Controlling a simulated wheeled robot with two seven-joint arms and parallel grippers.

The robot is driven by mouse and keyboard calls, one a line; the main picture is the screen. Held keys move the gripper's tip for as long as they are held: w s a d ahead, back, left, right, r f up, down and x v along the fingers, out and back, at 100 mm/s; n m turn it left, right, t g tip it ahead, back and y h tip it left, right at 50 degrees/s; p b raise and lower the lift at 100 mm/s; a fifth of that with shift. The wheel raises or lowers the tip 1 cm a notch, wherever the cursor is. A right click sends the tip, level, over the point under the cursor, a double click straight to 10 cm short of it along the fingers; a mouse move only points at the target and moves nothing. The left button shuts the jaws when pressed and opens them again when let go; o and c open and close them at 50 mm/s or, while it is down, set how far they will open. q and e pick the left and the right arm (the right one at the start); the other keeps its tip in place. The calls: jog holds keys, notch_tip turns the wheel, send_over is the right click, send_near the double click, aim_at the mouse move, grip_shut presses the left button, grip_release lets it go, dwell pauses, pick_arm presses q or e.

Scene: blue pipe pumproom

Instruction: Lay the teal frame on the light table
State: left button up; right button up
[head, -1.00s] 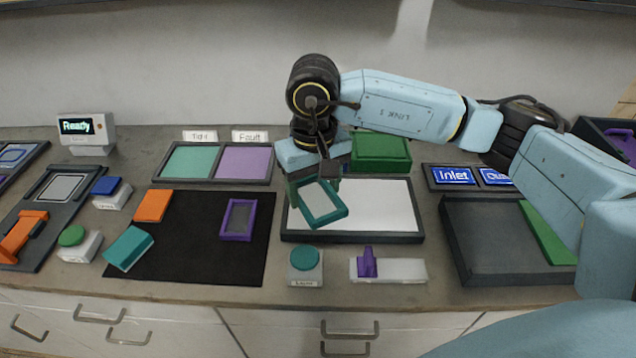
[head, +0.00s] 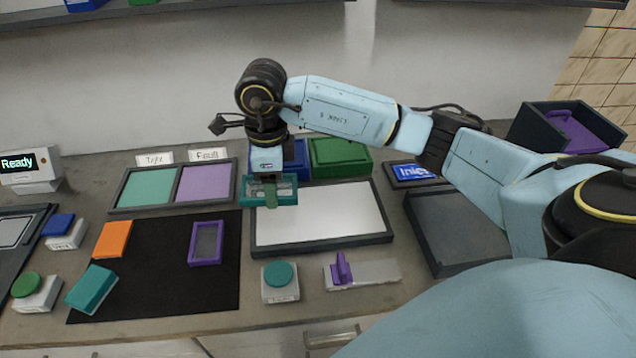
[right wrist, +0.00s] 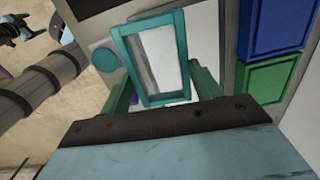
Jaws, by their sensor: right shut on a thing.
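The teal frame (head: 286,202) is in my right gripper (head: 271,192), above the left back part of the light table (head: 345,213), a white panel with a dark border. In the right wrist view the teal frame (right wrist: 131,68) lies between my green fingers (right wrist: 163,88), with the white panel (right wrist: 205,35) behind it. I cannot tell whether the frame touches the panel. My left gripper is not in view.
A purple frame (head: 194,246), an orange block (head: 113,239) and a teal block (head: 92,288) lie on or at the black mat (head: 160,285). Blue and green bins (head: 340,156) stand behind the light table. A teal button (head: 278,274) and a purple-handled slider (head: 365,273) are in front.

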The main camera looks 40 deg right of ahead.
aim_at(299, 214)
jog(key=m, duration=0.2)
jog(key=d+m, duration=0.1)
jog(key=m, duration=0.2)
jog(key=shift+w+f, duration=0.1)
jog(key=shift+w, duration=0.1)
jog(key=m, duration=0.2)
jog(key=d+m, duration=0.1)
jog(key=m, duration=0.4)
jog(key=shift+w+d+f+m+p, duration=0.2)
jog(key=shift+d+f+m+p, duration=0.1)
jog(key=shift+d+m, duration=0.1)
jog(key=m, duration=0.2)
jog(key=d+m, duration=0.1)
jog(key=m, duration=0.1)
jog(key=d+m, duration=0.1)
jog(key=m, duration=0.2)
jog(key=shift+f, duration=0.25)
jog(key=f+m, duration=0.2)
jog(key=f, duration=0.1)
jog(key=d+f+m, duration=0.1)
jog(key=f+m, duration=0.1)
jog(key=f, duration=0.2)
jog(key=f+m, duration=0.2)
jog(key=f, duration=0.1)
jog(key=shift+d+f, duration=0.2)
jog(key=shift+f, duration=0.1)
jog(key=shift+f+m, duration=0.1)
jog(key=shift+m, duration=0.2)
